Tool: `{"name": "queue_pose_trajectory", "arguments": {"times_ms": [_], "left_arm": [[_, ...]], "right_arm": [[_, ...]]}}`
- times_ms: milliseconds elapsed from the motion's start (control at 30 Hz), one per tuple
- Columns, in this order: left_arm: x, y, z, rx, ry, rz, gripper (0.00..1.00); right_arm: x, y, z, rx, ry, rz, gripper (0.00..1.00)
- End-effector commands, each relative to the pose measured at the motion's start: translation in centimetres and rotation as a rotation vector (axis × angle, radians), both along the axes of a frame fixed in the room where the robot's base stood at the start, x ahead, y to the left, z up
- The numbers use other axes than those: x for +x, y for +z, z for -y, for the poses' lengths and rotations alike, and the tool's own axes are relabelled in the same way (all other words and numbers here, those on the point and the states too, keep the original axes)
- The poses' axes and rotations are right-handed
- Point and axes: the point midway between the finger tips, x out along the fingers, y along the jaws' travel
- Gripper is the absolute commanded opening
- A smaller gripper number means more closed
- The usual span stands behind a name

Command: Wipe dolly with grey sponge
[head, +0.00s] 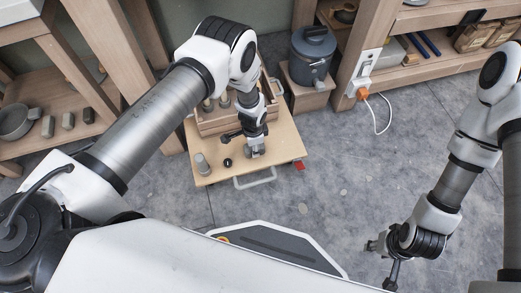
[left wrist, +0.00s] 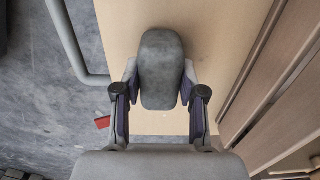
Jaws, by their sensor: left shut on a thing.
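The dolly (head: 287,143) is a flat light-wood board on the floor with a pale bar handle at its near edge. Its wooden top (left wrist: 117,25) also fills the middle of the left wrist view. My left gripper (head: 254,150) is over the near part of the dolly. It is shut on the grey sponge (left wrist: 161,70), a rounded block pinched between both fingers, at or just above the board; contact cannot be told. My right gripper (head: 385,258) hangs empty over the floor at the lower right, with its fingers apart.
On the dolly stand a wooden crate (head: 208,122), a grey cylinder (head: 202,164) and a small black knob (head: 227,162). A dark lidded canister (head: 312,55) stands behind on a wooden block. Shelves line the left and back. Floor right of the dolly is clear, apart from a white cable (head: 387,115).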

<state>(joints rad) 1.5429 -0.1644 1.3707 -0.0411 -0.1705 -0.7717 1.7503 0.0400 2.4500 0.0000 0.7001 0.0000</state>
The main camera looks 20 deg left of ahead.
Motion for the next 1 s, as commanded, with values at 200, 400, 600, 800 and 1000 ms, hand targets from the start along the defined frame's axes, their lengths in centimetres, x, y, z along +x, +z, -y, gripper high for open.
{"name": "queue_pose_trajectory", "arguments": {"times_ms": [200,400,600,800,1000], "left_arm": [[-0.4,-0.1,0.3,-0.001,-0.001,-0.001,0.01],[-0.8,-0.1,0.6,0.0,-0.002,0.0,0.01],[-3.0,-0.3,2.0,0.001,-0.003,-0.003,0.01],[-4.2,-0.3,2.8,0.0,-0.001,-0.002,0.01],[-4.3,-0.3,2.8,0.0,0.0,-0.004,0.01]], "right_arm": [[0.0,0.1,0.0,0.0,0.0,0.0,0.4],[0.0,0.2,0.0,0.0,0.0,0.0,0.4],[0.0,0.1,0.0,0.0,0.0,0.0,0.4],[0.0,-0.1,0.0,0.0,0.0,0.0,0.4],[0.0,0.0,0.0,0.0,0.0,0.0,0.4]]}}
